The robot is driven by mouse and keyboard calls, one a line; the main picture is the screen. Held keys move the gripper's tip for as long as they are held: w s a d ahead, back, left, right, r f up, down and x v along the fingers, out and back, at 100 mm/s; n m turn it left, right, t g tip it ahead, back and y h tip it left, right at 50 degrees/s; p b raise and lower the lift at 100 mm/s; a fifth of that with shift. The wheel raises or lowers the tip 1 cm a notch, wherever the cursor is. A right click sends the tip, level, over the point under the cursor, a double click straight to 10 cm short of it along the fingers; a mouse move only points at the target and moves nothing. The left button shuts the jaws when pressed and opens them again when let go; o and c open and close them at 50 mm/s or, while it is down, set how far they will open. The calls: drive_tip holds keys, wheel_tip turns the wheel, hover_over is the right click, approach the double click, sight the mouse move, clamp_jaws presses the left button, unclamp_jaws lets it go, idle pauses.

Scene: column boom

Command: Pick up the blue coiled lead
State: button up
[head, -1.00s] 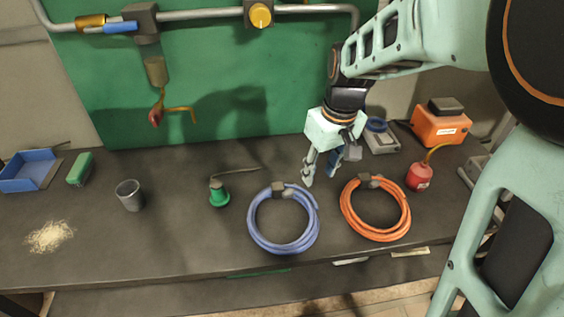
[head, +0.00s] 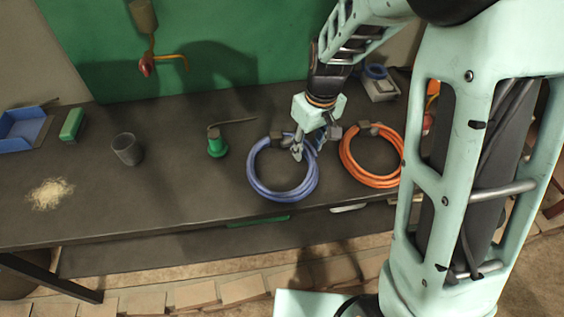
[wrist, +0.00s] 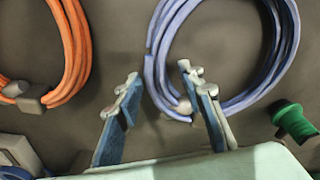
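The blue coiled lead (head: 256,184) lies flat on the dark bench as a ring with a grey block at its back edge. My gripper (head: 308,149) is over the right rear side of this ring in the head view. In the wrist view the lead (wrist: 153,50) lies beyond the fingertips, and my gripper (wrist: 158,78) is open with nothing between its two fingers. The right finger overlaps the near edge of the coil in that view. I cannot tell the exact height of the fingertips above the lead.
An orange coiled lead (head: 347,166) lies just right of the blue one and shows in the wrist view (wrist: 82,50).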

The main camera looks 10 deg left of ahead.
drive_tip(key=shift+f, duration=0.6)
drive_tip(key=shift+w, duration=0.1)
clamp_jaws()
drive_tip(key=shift+a, duration=0.1)
